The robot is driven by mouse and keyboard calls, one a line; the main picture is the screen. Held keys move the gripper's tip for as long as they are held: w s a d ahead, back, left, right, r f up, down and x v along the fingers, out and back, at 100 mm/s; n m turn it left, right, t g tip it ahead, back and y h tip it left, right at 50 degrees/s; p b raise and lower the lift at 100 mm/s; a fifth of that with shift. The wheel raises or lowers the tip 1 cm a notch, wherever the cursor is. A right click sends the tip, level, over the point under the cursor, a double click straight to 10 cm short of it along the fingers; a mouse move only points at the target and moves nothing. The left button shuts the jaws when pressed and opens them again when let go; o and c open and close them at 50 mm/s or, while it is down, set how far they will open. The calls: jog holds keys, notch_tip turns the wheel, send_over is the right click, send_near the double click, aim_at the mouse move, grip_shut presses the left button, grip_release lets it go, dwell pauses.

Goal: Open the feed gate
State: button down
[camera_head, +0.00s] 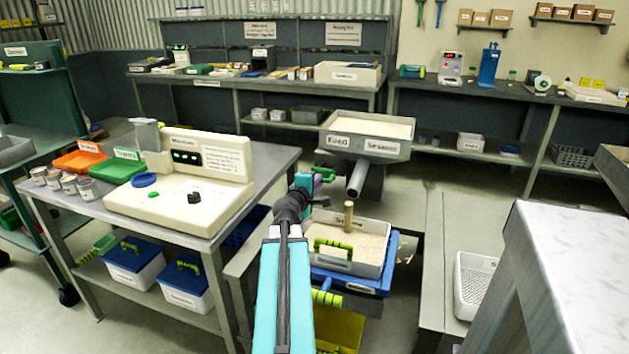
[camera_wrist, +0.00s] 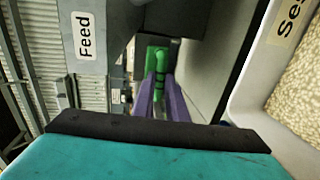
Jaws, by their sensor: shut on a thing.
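The feed hopper (camera_head: 408,152) is a grey tray labelled "Feed" and "Sesame", with pale seed in it and a grey spout (camera_head: 357,178) below its front. A green gate handle (camera_head: 326,171) sits under the hopper's left side, left of the spout. My gripper (camera_head: 317,177) reaches up to it. In the wrist view my gripper's purple fingers (camera_wrist: 161,100) are shut on the green handle (camera_wrist: 158,68), one finger on each side. The gate plate itself is hidden. The "Feed" label (camera_wrist: 85,38) appears sideways at the upper left there.
A grey bin of sesame (camera_head: 372,268) with a wooden scoop handle (camera_head: 348,217) stands below the spout, on a blue container (camera_head: 385,282). A moisture meter (camera_head: 200,160) is on the left table. A pale stone-topped table (camera_head: 580,265) is at right.

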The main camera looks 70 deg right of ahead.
dwell(0.3)
jog(key=c, duration=1.8)
grip_release()
jog(key=shift+o, duration=0.2)
jog(key=shift+a, duration=0.1)
jog(key=shift+s+a+r+b, duration=0.1)
jog(key=shift+a+r+b, duration=0.1)
jog(key=shift+a+b, duration=1)
jog(key=b, duration=0.5)
jog(key=shift+a+r+b, duration=0.2)
jog(key=shift+a+b, duration=0.15)
jog(key=shift+b, duration=0.05)
jog(key=a+b, duration=0.2)
jog(key=b, duration=0.7)
